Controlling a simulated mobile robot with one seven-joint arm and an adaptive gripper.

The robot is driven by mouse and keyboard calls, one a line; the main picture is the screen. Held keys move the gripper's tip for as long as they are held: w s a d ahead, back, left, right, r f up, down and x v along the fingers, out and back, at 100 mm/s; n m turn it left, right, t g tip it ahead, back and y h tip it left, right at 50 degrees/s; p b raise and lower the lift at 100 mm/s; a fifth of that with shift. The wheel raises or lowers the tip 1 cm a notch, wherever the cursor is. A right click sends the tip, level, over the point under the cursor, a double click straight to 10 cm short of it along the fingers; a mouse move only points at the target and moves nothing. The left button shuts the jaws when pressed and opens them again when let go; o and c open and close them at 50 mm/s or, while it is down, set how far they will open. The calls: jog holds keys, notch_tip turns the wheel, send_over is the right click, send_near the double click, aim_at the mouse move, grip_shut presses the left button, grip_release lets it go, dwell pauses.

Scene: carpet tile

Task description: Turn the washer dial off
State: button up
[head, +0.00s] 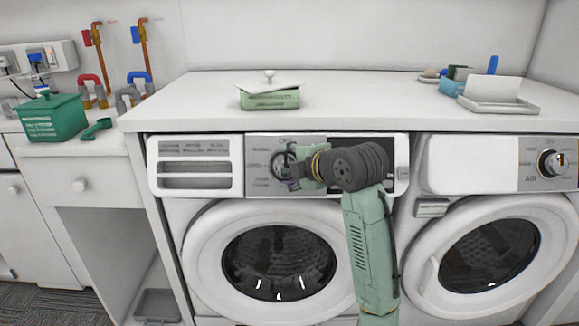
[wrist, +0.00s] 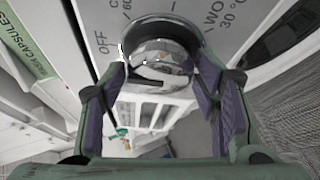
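The left washer (head: 265,255) has a control panel with a dial (head: 281,162), partly hidden behind my gripper (head: 291,168) in the head view. In the wrist view the dial (wrist: 160,62) is a shiny round knob with a dark mark low on its face. The panel prints "OFF" to its upper left and other settings around it. My gripper (wrist: 161,72) has its fingers spread apart, one on each side of the dial. The fingertips are close to the knob's sides; I cannot tell whether they touch it.
A second washer (head: 495,250) with its own dial (head: 551,163) stands at the right. The white countertop (head: 350,95) above holds a green box (head: 270,99) and a tray (head: 498,104). A dark green container (head: 50,118) stands on the left cabinet. The washer's round door is closed below the panel.

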jog(key=shift+o, duration=1.4)
jog(key=shift+s, duration=0.1)
jog(key=v, duration=1.2)
